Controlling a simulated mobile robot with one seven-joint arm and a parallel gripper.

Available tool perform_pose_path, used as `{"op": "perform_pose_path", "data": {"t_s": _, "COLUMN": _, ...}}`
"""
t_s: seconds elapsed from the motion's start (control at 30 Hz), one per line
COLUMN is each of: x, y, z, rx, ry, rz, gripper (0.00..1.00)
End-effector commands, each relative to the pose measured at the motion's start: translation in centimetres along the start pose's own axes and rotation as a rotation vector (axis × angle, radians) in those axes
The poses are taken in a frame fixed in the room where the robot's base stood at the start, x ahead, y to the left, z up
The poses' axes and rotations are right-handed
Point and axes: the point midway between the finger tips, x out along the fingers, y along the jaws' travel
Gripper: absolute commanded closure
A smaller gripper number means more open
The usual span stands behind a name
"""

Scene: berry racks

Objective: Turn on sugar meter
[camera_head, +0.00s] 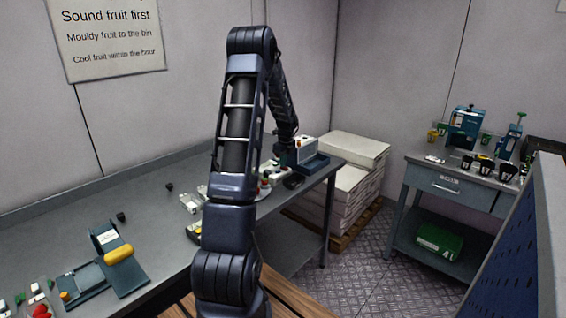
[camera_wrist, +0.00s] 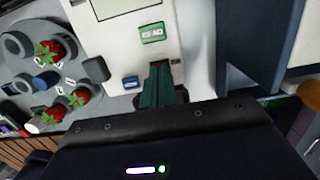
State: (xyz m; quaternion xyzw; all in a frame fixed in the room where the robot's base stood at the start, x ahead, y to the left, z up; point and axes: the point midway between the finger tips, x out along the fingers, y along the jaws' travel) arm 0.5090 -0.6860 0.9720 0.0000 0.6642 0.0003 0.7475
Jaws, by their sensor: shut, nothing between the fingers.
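The sugar meter (camera_head: 303,150) appears to be the white box at the far right end of the workbench. In the wrist view its white face (camera_wrist: 109,40) carries a screen (camera_wrist: 120,7), a green label (camera_wrist: 152,33) and a small blue button (camera_wrist: 131,82). My gripper (camera_wrist: 159,68) has its green fingers shut with nothing between them. The fingertips are right over the meter's face, below the green label and right of the blue button. The screen is cut off by the frame edge.
Left of the meter, a grey holder (camera_wrist: 20,75) with round wells bears strawberries (camera_wrist: 80,96). A blue-grey stand with a yellow handle (camera_head: 119,254) is on the near bench. Pale stacked crates (camera_head: 345,180) stand beyond the bench, with a blue-grey side table (camera_head: 447,184) at right.

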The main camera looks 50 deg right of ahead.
Motion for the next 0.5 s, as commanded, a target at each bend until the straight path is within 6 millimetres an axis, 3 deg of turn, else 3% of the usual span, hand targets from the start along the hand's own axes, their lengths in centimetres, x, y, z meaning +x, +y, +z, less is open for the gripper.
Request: {"op": "perform_pose_path", "data": {"t_s": 0.5, "x": 0.09, "y": 0.06, "z": -0.73, "rx": 0.002, "ry": 0.013, "rz": 0.003, "gripper": 1.0}}
